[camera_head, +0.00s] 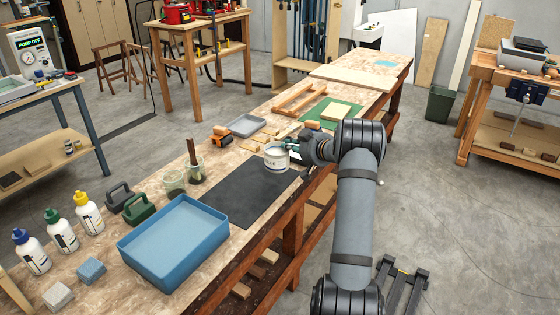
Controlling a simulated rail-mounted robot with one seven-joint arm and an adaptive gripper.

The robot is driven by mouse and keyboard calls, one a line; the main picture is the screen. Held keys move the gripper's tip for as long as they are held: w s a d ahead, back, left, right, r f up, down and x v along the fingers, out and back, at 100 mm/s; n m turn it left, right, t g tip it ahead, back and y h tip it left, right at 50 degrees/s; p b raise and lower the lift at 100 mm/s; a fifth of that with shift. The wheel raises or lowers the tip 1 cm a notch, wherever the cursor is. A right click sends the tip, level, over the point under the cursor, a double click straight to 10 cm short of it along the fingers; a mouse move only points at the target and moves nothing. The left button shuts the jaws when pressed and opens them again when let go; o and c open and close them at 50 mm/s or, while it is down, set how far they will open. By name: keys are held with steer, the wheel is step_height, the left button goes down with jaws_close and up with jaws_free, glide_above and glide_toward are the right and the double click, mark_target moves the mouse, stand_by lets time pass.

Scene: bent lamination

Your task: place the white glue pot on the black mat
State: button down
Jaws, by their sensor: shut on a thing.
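The white glue pot (277,157) is upright at the far right end of the black mat (240,192). My gripper (290,146) comes in from the right and is shut on the pot near its rim. My fingertips are small in this view and partly hidden by the pot and my arm. The pot's base overlaps the mat in the picture; I cannot tell whether it touches the mat or hangs just above it. The near part of the mat is bare.
A blue tray (173,243) stands just in front of the mat. Jars (195,172) with a brush stand at its left edge. A grey tray (246,125), wood pieces and a green mat (330,113) lie farther back. Bottles (62,231) stand at the near left.

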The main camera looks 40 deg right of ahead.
steer(key=w, duration=0.1)
steer(key=w+a+f, duration=0.1)
steer(key=shift+w+f, duration=0.25)
steer(key=shift+w, duration=0.1)
steer(key=shift+f, duration=1.95)
steer(key=shift+f+b, duration=0.25)
steer(key=shift+b, duration=0.05)
steer(key=c, duration=1.9)
jaws_free()
steer(key=shift+r, duration=0.25)
steer(key=v, duration=1.2)
steer(key=shift+s+f+b, duration=0.1)
steer(key=shift+f+b, duration=0.05)
steer(key=shift+b, duration=0.2)
